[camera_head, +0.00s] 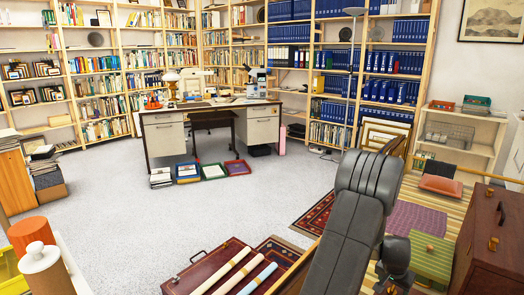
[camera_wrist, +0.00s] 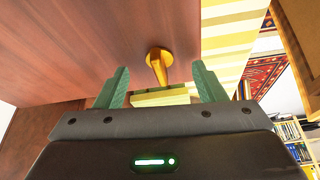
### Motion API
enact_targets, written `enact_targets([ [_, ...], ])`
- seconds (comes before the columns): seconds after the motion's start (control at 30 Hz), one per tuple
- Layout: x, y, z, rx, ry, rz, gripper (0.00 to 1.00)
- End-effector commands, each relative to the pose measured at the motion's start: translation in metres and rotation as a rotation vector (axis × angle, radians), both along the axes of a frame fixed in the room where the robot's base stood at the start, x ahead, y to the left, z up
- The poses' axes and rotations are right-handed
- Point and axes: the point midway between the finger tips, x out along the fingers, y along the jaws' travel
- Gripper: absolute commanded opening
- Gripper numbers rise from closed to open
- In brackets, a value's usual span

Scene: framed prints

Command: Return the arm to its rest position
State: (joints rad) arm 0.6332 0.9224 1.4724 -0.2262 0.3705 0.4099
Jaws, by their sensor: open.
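My gripper (camera_wrist: 160,72) shows in the wrist view with its two green fingers spread apart. A brass knob (camera_wrist: 158,58) on a reddish-brown wooden surface (camera_wrist: 90,40) appears between the fingertips. I see no finger touching it, and the depth between them is hard to judge. In the head view my dark grey arm (camera_head: 357,205) rises at the lower right and bends down. My fingers cannot be made out there.
A desk (camera_head: 210,125) and full bookshelves (camera_head: 290,32) stand behind. The grey carpet (camera_head: 130,215) at left-centre is clear.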

Motion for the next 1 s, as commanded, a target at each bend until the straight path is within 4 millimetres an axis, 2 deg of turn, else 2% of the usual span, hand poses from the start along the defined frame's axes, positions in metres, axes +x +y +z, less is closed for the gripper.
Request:
enact_targets([
  [0.03, -0.0004, -0.0004, 0.0047, 0.001, 0.0, 0.017, 0.64],
  [0.4, -0.0004, -0.0004, 0.0013, 0.0, 0.0, 0.116, 0.64],
  [0.83, -0.0005, -0.0004, 0.0001, 0.0, 0.0, 0.126, 0.64],
  [1.0, 0.0002, -0.0001, 0.0077, -0.003, -0.004, 0.126, 0.64],
])
